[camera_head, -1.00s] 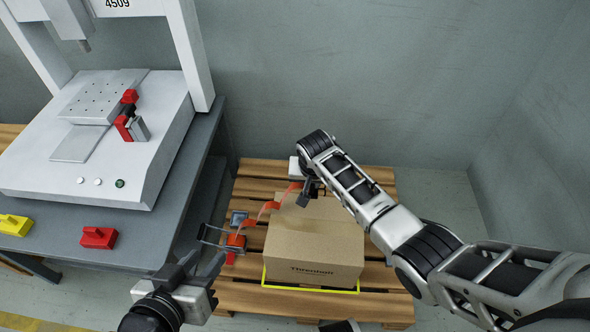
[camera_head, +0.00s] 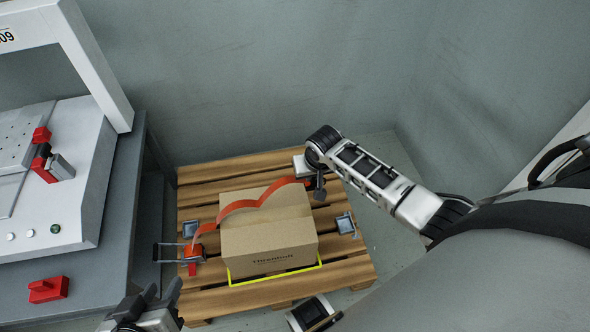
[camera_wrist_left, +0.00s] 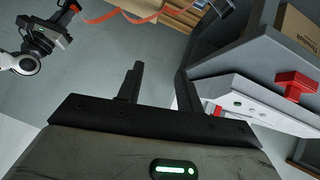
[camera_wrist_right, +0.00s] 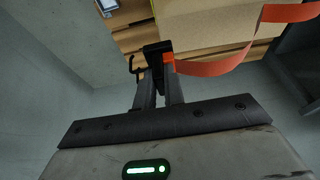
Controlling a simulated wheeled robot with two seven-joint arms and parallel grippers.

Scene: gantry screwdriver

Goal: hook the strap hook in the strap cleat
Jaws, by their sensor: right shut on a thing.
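The orange strap (camera_head: 240,205) runs from a red ratchet (camera_head: 193,262) at the pallet's left, over the box, to my right gripper (camera_head: 318,190) behind the box's right side. That gripper is shut on the dark strap hook (camera_wrist_right: 134,66) at the strap's end; the fingers partly hide it. A grey-blue square fitting, which looks like the strap cleat (camera_head: 346,224), sits on the pallet right of the box. The hook is apart from it, farther back. A similar fitting (camera_head: 190,228) is on the left. My left gripper (camera_head: 153,300) is open and empty at the front left.
The cardboard box (camera_head: 268,236) stands on a wooden pallet (camera_head: 345,270), with a yellow edge at its front foot. The gantry machine and its grey bench (camera_head: 118,225) stand left, with a red block (camera_head: 48,290) on top. A wall rises behind the pallet.

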